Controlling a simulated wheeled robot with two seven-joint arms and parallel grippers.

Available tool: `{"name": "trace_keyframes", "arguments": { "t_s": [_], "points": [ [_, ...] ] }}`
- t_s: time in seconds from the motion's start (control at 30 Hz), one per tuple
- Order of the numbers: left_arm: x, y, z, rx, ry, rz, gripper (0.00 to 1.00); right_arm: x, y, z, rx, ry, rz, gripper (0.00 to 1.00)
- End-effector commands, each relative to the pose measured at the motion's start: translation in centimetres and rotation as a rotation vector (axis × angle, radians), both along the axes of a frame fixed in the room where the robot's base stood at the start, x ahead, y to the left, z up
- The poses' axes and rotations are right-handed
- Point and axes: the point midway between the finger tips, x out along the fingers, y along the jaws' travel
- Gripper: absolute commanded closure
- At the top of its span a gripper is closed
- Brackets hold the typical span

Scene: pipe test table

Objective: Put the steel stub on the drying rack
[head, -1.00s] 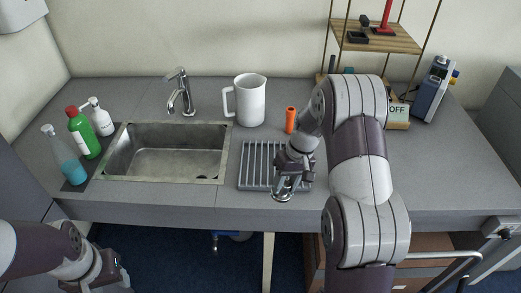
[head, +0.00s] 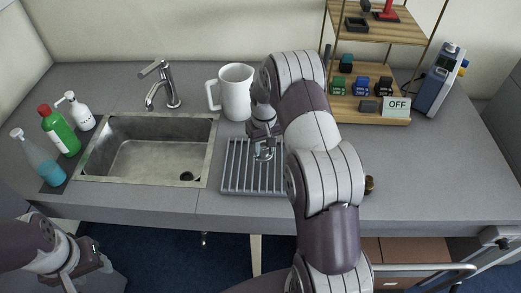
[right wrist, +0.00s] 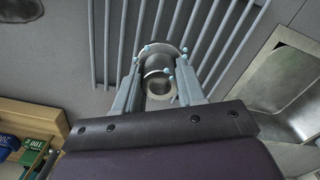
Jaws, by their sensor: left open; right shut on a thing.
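The steel stub (right wrist: 160,84), a short hollow metal tube with a flange, is between the fingers of my right gripper (right wrist: 158,92) in the right wrist view. My right gripper also shows in the head view (head: 264,152), pointing down over the grey drying rack (head: 238,180), and is shut on the stub. The rack's bars (right wrist: 143,22) show behind the stub; whether it touches them I cannot tell. My left gripper (head: 98,262) is open at the lower left, in front of the counter, away from the rack.
A metal sink (head: 150,150) with a faucet (head: 163,85) lies left of the rack. A white jug (head: 235,92) stands behind the rack. Bottles (head: 60,130) stand left of the sink. A wooden shelf (head: 375,30) and a blue device (head: 438,82) stand at the back right.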

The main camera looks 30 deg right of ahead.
Motion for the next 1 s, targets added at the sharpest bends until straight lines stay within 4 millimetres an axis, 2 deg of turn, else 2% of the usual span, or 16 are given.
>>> {"name": "trace_keyframes", "arguments": {
  "t_s": [0.13, 0.33, 0.7, 0.73, 0.8, 1.0],
  "points": [
    [0.0, 0.0, 0.8, 0.000, 0.001, 0.000, 0.52, 1.0, 0.5, -1.0, 0.001, 0.002, 0.001, 0.98],
    [0.0, 0.0, 2.1, 0.000, 0.000, 0.000, 0.52, 1.1, 0.5, -4.3, 0.001, 0.000, 0.000, 0.98],
    [0.0, 0.0, 1.5, 0.000, 0.000, 0.000, 0.52, 1.0, 0.5, -5.2, 0.001, -0.001, 0.001, 0.98],
    [0.0, 0.0, 1.6, 0.000, 0.001, 0.000, 0.52, 1.0, 0.5, -5.1, 0.001, -0.001, 0.001, 0.54],
    [0.0, 0.0, 1.6, 0.000, 0.001, 0.000, 0.52, 1.0, 0.5, -5.0, 0.001, 0.000, 0.001, 0.35],
    [0.0, 0.0, 1.6, 0.000, 0.000, 0.000, 0.52, 1.0, 0.5, -5.0, 0.001, 0.000, 0.000, 0.35]
  ]
}}
